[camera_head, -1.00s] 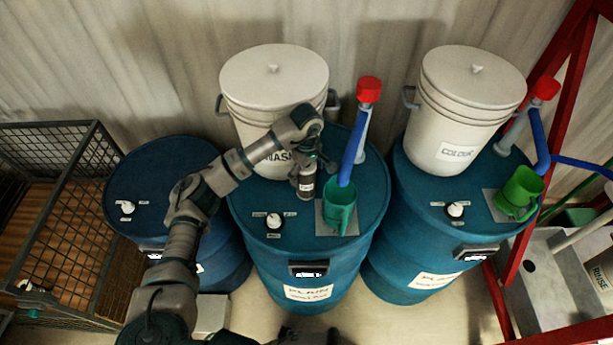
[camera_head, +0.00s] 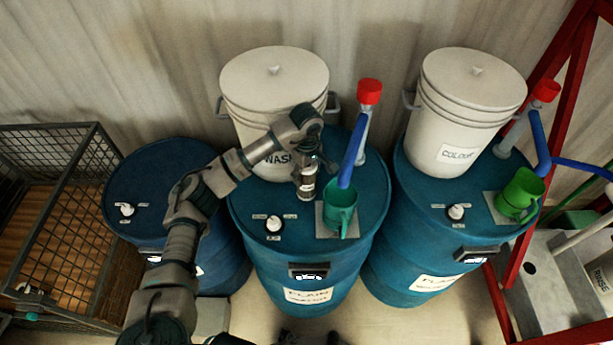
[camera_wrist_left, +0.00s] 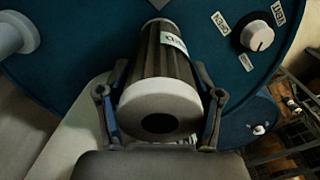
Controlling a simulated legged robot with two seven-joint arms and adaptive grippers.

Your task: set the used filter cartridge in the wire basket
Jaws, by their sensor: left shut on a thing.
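My left gripper (camera_head: 307,164) is shut on the used filter cartridge (camera_head: 307,186), above the top of the middle blue drum. The cartridge hangs about upright in the head view. In the left wrist view the cartridge (camera_wrist_left: 162,75) has a grey ribbed body, a pale label and a white end cap with a dark hole. The fingers (camera_wrist_left: 161,118) lie on both sides of it. The wire basket (camera_head: 73,235) stands on the far left, open at the top, with a brown floor.
The middle drum (camera_head: 257,205) carries a white WASH bucket (camera_head: 273,80), a knob (camera_head: 274,224) and a green jug (camera_head: 340,208) under a blue pipe. The left drum (camera_head: 160,180) stands between it and the basket. A COLOUR bucket (camera_head: 470,95) and red frame are right.

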